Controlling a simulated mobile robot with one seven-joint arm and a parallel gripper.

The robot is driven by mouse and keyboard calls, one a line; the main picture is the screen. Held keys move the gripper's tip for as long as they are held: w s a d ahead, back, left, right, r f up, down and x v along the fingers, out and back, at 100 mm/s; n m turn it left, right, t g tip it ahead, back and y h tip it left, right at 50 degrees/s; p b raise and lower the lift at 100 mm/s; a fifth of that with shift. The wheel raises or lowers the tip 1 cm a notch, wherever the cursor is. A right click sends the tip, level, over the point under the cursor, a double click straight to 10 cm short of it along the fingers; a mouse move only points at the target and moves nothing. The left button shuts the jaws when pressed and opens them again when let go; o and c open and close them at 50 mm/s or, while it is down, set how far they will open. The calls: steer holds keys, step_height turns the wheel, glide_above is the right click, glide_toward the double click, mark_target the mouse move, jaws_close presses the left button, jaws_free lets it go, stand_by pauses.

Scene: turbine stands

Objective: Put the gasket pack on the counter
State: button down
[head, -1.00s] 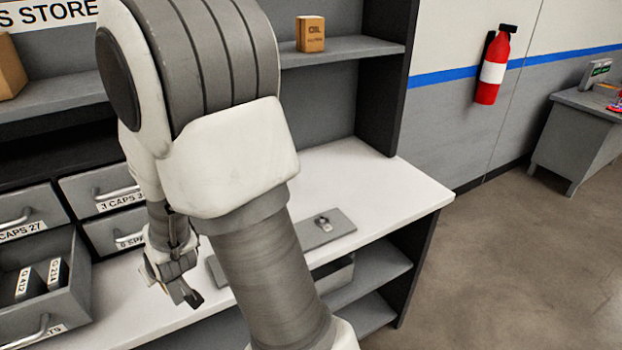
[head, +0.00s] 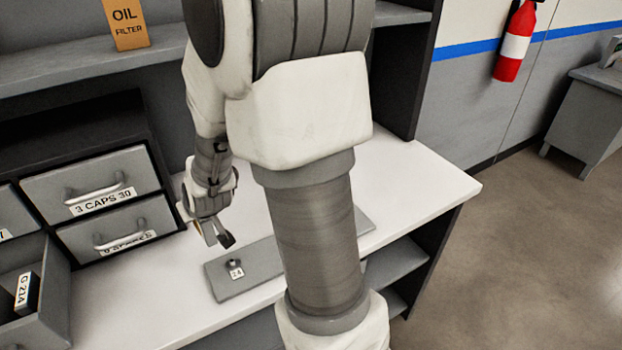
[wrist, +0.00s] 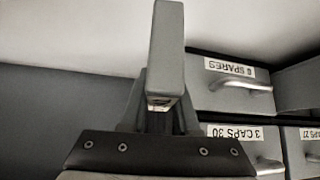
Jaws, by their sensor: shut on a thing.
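My gripper (head: 220,238) hangs low in front of the drawers, above the white counter (head: 400,185) and just left of a grey plate. It is shut on the gasket pack, which is mostly hidden by the fingers; only a small dark part shows at the tips. In the wrist view a grey finger of my gripper (wrist: 166,55) points up and covers what is held. Another dark gasket pack with a white label, seemingly G 214 (head: 23,292), stands in the open drawer (head: 55,300) at lower left.
The grey plate (head: 225,284) with a small tagged knob lies on the counter, partly behind my arm. Closed drawers stand at left, among them 3 CAPS 30 (head: 95,185). An oil filter box (head: 126,24) is on the shelf above. Clear counter lies right of my arm.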

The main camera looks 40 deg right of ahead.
steer(key=s+d+r+m+b, duration=0.1)
steer(key=s+d+b, duration=0.2)
steer(key=d+b, duration=0.25)
steer(key=s+d+r+h+b, duration=0.1)
steer(key=s+d+b, duration=0.25)
steer(key=d, duration=0.35)
steer(key=s+d+r+m+b, duration=0.1)
steer(key=s+d+b, duration=0.1)
steer(key=d+b, duration=0.4)
steer(key=w+f, duration=0.2)
steer(key=w, duration=0.2)
steer(key=w+f+b, duration=0.1)
steer(key=w+f, duration=0.1)
steer(key=w, duration=0.1)
steer(key=w+f+b, duration=0.1)
steer(key=w+f, duration=0.2)
steer(key=w, duration=0.1)
steer(key=shift+w+a, duration=0.35)
steer(key=shift+f+b, duration=1.7)
steer(key=shift+f, duration=0.3)
steer(key=shift+f, duration=0.2)
steer(key=c, duration=0.7)
jaws_free()
steer(key=shift+o, duration=0.2)
steer(key=shift+r, duration=0.1)
